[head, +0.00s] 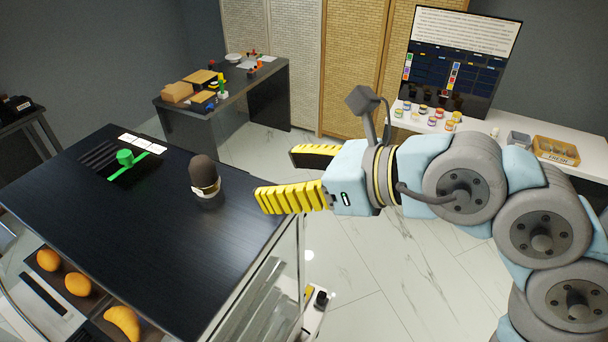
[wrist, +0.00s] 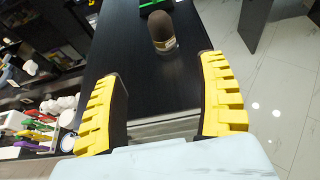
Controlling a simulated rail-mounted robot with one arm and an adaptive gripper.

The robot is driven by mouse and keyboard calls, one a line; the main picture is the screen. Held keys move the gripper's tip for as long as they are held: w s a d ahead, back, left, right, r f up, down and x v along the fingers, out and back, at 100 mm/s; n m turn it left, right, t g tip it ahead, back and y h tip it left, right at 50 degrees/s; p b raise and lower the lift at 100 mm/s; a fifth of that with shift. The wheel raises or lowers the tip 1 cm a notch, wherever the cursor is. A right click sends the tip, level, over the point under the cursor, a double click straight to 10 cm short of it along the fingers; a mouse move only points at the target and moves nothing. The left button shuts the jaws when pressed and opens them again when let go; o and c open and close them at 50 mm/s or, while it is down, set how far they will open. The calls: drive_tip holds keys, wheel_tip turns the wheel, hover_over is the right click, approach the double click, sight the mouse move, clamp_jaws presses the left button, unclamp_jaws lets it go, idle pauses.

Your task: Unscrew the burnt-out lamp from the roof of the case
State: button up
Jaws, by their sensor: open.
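The burnt-out lamp (head: 204,172) is a dark brown, dome-topped bulb with a brass-coloured band. It stands upright in a pale socket on the black roof of the case (head: 150,230), near its right edge. In the wrist view the lamp (wrist: 161,29) shows beyond the fingertips, roughly between the two fingers. My gripper (head: 274,176) has yellow ribbed fingers, spread wide with nothing between them. It is to the right of the lamp, apart from it, just off the case's edge. In the wrist view my gripper (wrist: 161,68) is also open and empty.
A green cylinder (head: 125,157) and green strip sit on a dark panel at the roof's back left, beside white cards (head: 143,143). The case's glass side (head: 262,300) drops below the roof edge. The roof's middle is clear. A grey side table (head: 230,95) with boxes stands behind.

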sight(212, 177)
drive_tip(key=p+x, duration=0.5)
drive_tip(key=x, duration=1)
drive_tip(key=shift+w+a+f, duration=0.15)
drive_tip(key=shift+a+f, duration=0.05)
drive_tip(key=shift+f, duration=0.05)
drive_tip(key=shift+x, duration=0.9)
drive_tip(key=shift+f, duration=0.15)
drive_tip(key=shift+c, duration=0.4)
clamp_jaws()
unclamp_jaws()
drive_tip(key=shift+d, duration=0.1)
